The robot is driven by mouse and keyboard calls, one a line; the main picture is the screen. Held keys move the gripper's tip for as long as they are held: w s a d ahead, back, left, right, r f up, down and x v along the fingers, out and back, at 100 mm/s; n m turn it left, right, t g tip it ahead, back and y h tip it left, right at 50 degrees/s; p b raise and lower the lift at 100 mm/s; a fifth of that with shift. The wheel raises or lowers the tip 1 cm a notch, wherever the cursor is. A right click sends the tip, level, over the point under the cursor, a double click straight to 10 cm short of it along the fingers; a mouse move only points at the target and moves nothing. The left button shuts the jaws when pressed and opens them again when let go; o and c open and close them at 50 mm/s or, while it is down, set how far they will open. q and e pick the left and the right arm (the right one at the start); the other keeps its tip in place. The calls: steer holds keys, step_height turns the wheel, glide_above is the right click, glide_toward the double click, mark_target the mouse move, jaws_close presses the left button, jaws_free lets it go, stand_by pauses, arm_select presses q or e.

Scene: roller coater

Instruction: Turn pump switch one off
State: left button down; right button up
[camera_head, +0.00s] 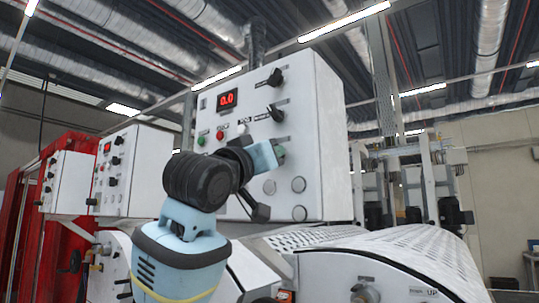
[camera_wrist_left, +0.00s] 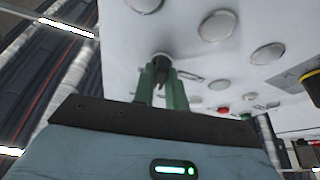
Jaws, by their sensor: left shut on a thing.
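A white control panel (camera_head: 315,133) fills the middle of the head view, with a red 0.0 display (camera_head: 228,98) and black rotary knobs. My left gripper (camera_head: 279,152) is at the panel's face, below two black knobs, the upper knob (camera_head: 275,77) and the lower knob (camera_head: 277,113). In the left wrist view its green fingers (camera_wrist_left: 163,88) are shut on a black switch knob (camera_wrist_left: 161,60) on the panel. The fingers partly hide this knob, and in the head view the gripper covers it. I cannot read its label or tell its setting. My right gripper is not in view.
A green button (camera_head: 201,139) and a red button (camera_head: 219,135) sit left of my gripper. Round grey caps (camera_head: 298,184) are below it. A perforated machine cover (camera_head: 425,250) lies at lower right. More white control boxes (camera_head: 113,172) stand at left.

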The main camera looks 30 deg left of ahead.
arm_select(q)
steer(key=shift+d+n+g+y, duration=0.1)
steer(key=shift+n+g+y, duration=0.1)
steer(key=shift+n+y, duration=0.9)
steer(key=shift+d+n+g+y, duration=0.15)
steer(key=shift+n+y, duration=0.25)
steer(key=shift+n, duration=1.4)
steer(key=shift+a+n, duration=0.15)
steer(key=shift+n, duration=0.15)
steer(key=c, duration=1.4)
jaws_free()
steer(key=shift+c, duration=0.2)
steer(key=v, duration=0.7)
steer(key=shift+s, duration=0.35)
steer(key=shift+f, duration=0.15)
